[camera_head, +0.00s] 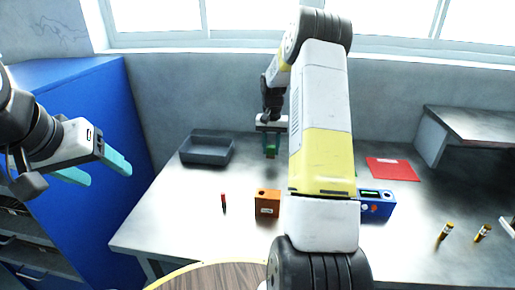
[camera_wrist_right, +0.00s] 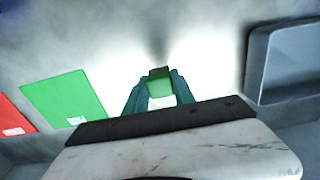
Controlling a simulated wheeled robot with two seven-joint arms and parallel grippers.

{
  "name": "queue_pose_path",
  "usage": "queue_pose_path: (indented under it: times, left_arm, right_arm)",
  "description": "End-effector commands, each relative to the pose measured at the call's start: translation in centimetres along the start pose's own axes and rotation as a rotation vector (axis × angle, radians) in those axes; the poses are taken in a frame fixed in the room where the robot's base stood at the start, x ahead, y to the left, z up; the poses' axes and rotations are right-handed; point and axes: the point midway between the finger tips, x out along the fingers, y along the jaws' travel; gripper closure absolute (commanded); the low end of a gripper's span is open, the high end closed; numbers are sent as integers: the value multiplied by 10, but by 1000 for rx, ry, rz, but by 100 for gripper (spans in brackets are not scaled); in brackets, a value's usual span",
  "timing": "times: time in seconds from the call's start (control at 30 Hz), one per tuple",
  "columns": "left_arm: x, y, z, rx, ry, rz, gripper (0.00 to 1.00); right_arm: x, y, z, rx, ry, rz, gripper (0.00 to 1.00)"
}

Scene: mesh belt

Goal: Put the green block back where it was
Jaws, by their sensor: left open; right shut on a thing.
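The green block (camera_wrist_right: 160,84) is between the fingertips of my right gripper (camera_wrist_right: 157,90) in the right wrist view. In the head view my right gripper (camera_head: 271,148) points down over the back of the table, just right of the grey tray; the block is hard to make out there. A green mat (camera_wrist_right: 64,97) lies flat in the right wrist view, beside a red mat (camera_wrist_right: 13,118) and apart from the block. My left gripper (camera_head: 98,168) is open and empty at the left, before the blue cabinet.
A grey tray (camera_head: 205,161) stands back left on the table (camera_head: 180,208). An orange box (camera_head: 267,204), a small red item (camera_head: 223,203) and a blue device (camera_head: 378,206) stand in front. Two yellow-brown cylinders (camera_head: 444,231) (camera_head: 483,232) and a raised shelf (camera_head: 478,122) are at right.

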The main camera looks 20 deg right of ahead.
Motion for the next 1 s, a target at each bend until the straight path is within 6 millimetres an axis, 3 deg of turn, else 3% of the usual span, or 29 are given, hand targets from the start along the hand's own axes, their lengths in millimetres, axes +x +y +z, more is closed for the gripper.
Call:
queue_pose_path:
  times: [0.17,0.4,0.77,0.8,0.87,1.0]
  left_arm:
    - [0,0,0,0,0,0,36]
    - [0,0,0,0,0,0,36]
    - [0,0,0,0,0,0,36]
    - [0,0,0,0,0,0,36]
    - [0,0,0,0,0,0,36]
    - [0,0,0,0,0,0,36]
  right_arm:
    - [6,3,-5,-2,-2,0,100]
    - [35,3,-5,-2,-1,0,100]
    - [39,3,-5,-1,0,0,100]
    - [38,3,-5,-1,0,0,62]
    - [38,3,-5,-1,0,0,50]
    - [38,3,-5,-1,0,0,48]
